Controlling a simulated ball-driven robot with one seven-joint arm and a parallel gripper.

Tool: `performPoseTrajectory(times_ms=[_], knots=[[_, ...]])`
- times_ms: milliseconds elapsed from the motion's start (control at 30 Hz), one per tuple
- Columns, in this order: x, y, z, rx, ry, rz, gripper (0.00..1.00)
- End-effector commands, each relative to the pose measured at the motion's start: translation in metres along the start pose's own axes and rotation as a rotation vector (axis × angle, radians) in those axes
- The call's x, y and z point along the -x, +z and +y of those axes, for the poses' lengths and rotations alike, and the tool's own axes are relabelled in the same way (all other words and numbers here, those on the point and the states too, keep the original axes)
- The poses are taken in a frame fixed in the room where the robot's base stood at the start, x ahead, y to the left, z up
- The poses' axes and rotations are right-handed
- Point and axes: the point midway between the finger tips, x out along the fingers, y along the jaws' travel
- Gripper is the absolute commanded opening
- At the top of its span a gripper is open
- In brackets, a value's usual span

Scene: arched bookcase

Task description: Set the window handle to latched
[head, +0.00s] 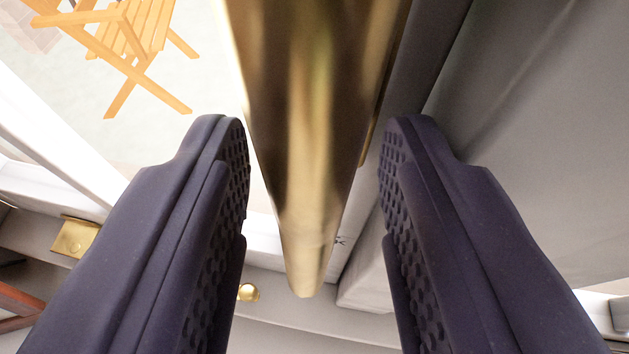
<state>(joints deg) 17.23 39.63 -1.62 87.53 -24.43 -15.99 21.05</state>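The brass window handle (310,150) hangs down the middle of the head view, large and close, with its narrow rounded end low in the picture. My gripper (315,135) is open, with one dark ridged finger on each side of the handle. A gap shows between the left finger and the handle, and another between the handle and the right finger. The handle's upper end and its mount run out of the picture at the top.
A white window frame (55,130) runs along the left, with a wooden folding chair (135,45) seen beyond the glass. A grey panel (540,130) fills the right side. A brass plate (75,237) and a small brass knob (248,292) sit lower left.

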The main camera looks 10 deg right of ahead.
Motion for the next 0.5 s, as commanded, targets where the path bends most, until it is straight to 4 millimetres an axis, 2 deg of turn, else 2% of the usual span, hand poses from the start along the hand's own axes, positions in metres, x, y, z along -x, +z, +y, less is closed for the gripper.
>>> performPoseTrajectory(times_ms=[167,400,500], knots=[[0.012,-0.002,0.000,0.000,-0.001,0.001,0.40],[0.057,-0.002,0.000,-0.001,0.001,0.000,0.40],[0.070,-0.001,0.000,0.000,0.001,-0.001,0.40]])
